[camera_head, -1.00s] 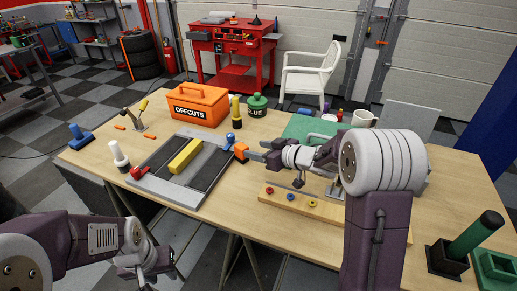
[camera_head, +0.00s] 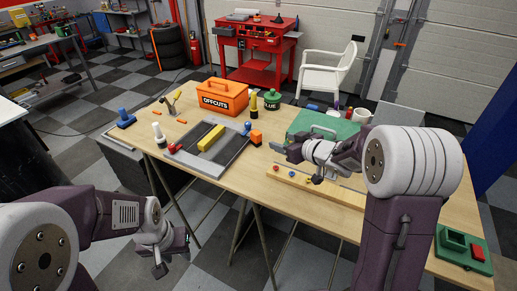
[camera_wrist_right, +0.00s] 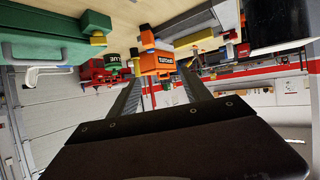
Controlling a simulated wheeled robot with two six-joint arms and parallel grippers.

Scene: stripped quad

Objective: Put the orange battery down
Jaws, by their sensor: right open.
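The orange battery (camera_head: 255,138) stands on the wooden table, close to the right end of the grey frame with the yellow bar. It also shows in the right wrist view (camera_wrist_right: 147,38), beyond my fingers. My right gripper (camera_head: 275,151) is open and empty, a short way to the right of the battery and apart from it. Its two dark fingers (camera_wrist_right: 160,92) are spread wide in the wrist view. My left gripper (camera_head: 172,256) hangs in front of the table's near edge, away from the battery; its jaw opening is unclear.
The grey frame with a yellow bar (camera_head: 210,138) lies left of the battery. An orange OFFCUTS box (camera_head: 222,97), a yellow-and-black cylinder (camera_head: 254,106) and a green GLUE pot (camera_head: 272,99) stand behind. A green case (camera_head: 325,125) and a wooden strip with coloured knobs (camera_head: 335,187) lie to the right.

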